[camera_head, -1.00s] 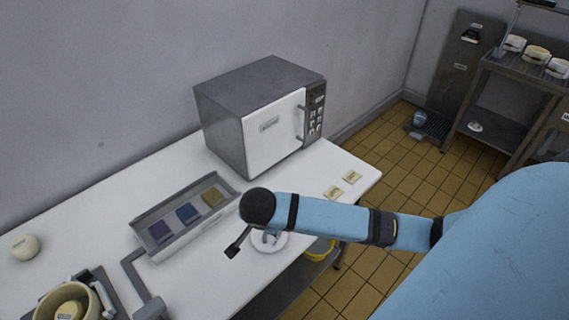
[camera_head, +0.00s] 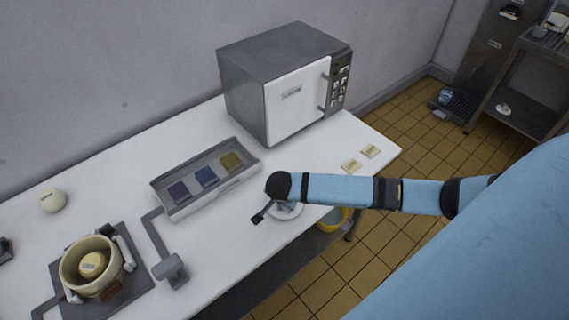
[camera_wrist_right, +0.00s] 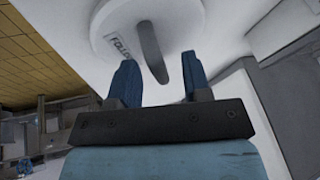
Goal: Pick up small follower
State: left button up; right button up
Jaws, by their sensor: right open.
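The small follower (camera_head: 289,212) is a white disc with a grey curved handle, lying on the white table. It is partly hidden under my right wrist in the head view. In the right wrist view the disc (camera_wrist_right: 185,20) shows a label reading "FOLLO", cut off by the handle. My right gripper (camera_wrist_right: 159,62) is open, with its two blue fingers pointing at the disc. The grey handle stands between the fingers' lines, and I cannot tell whether either finger touches it. My left gripper is not in view.
A microwave (camera_head: 292,108) stands at the table's back. A grey tray (camera_head: 165,193) holds three coloured squares. A cream pot (camera_head: 68,262) with a yellowish labelled piece inside stands front left. A cream round object (camera_head: 52,200) lies left. Two small labelled cards lie near the table's right end.

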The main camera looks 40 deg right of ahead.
jog(key=shift+f, duration=0.15)
grip_shut()
